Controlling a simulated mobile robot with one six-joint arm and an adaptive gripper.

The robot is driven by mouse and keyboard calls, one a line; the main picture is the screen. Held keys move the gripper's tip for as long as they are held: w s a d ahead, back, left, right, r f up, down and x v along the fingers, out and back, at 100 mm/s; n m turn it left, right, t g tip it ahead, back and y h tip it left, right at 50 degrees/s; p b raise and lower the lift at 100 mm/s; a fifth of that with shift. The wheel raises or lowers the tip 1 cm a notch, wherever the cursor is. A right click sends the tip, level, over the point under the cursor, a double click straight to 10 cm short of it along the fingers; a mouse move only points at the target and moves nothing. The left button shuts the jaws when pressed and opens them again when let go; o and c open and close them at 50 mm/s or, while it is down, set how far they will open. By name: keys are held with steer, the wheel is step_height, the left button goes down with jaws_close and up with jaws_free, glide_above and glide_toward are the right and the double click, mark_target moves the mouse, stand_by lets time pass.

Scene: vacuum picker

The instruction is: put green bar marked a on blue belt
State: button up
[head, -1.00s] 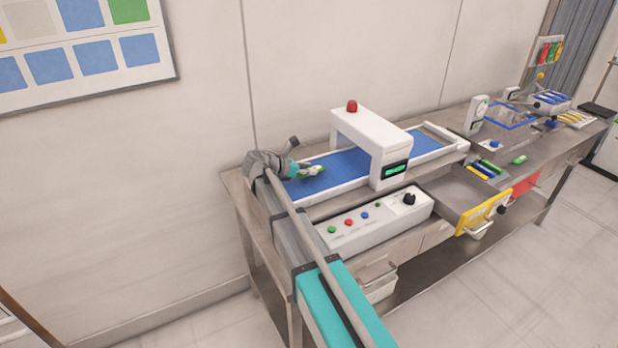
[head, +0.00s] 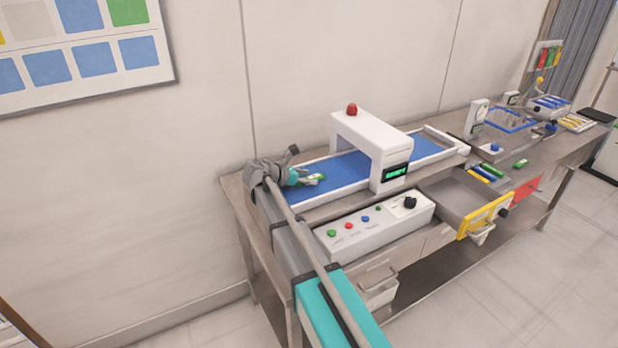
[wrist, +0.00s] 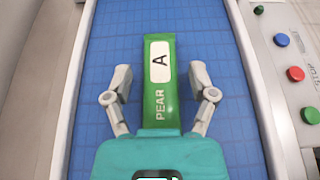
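The green bar marked A (wrist: 159,100), with PEAR also printed on it, lies lengthwise on the blue belt (wrist: 105,40) in the wrist view. My gripper (wrist: 160,74) is open around it, one finger on each side with a visible gap between finger and bar. The bar's near end is hidden under my gripper's palm. In the head view, my gripper (head: 299,178) is low over the left end of the blue belt (head: 346,172), with the small green bar (head: 317,178) at its tip.
A white arch with a red lamp (head: 372,140) spans the belt to the right. A control panel (head: 375,224) with coloured buttons stands in front. An open drawer (head: 463,200) and several coloured bars (head: 482,174) are farther right. Pale rails edge the belt.

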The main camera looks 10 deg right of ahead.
steer(key=shift+r, duration=0.2)
stand_by(0.3)
steer(key=shift+s+a+r+p, duration=0.15)
steer(key=shift+a+r+p, duration=0.15)
steer(key=shift+a+p, duration=0.2)
steer(key=p+v, duration=0.3)
steer(key=v, duration=0.6)
steer(key=shift+p+v, duration=0.4)
steer(key=shift+v, duration=0.5)
steer(key=shift+f, duration=0.1)
